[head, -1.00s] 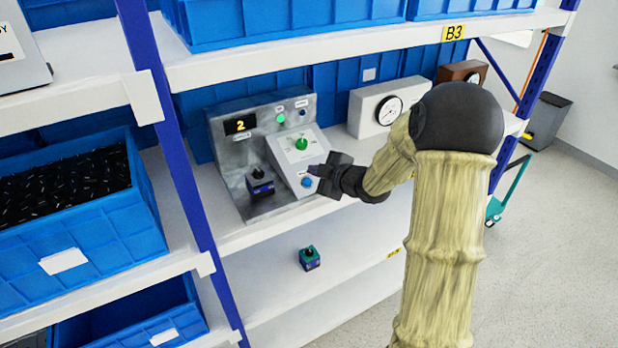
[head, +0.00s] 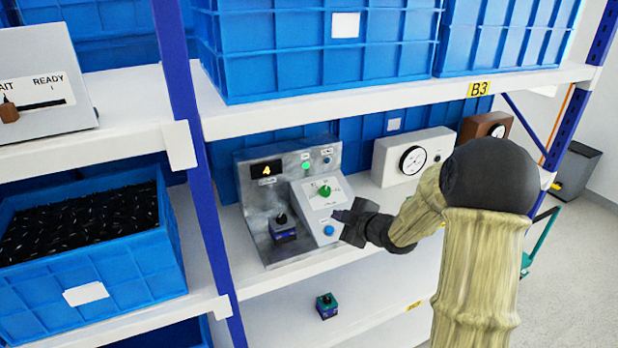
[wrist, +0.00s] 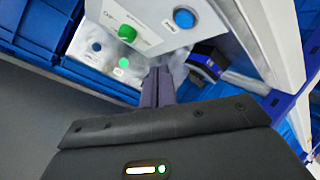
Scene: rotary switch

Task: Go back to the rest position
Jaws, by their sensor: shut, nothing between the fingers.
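My gripper (head: 340,216) is shut and empty, held just in front of the grey control box (head: 250,170). The box's sloped white panel (head: 314,200) carries a green rotary knob (head: 324,191) and a blue button (head: 329,230), with the fingertips right of the button in the head view. The display (head: 266,169) reads 4. The wrist view shows the shut fingers (wrist: 158,72) below the green knob (wrist: 127,33) and blue button (wrist: 184,18). A small gap seems to separate fingers and panel; contact is hard to tell.
A dark block with a knob (head: 283,228) sits on the box's left ledge. A green-topped block (head: 326,305) stands on the shelf below. A white gauge box (head: 390,160) is to the right. A blue upright (head: 190,130) and the upper shelf (head: 360,95) bound the bay.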

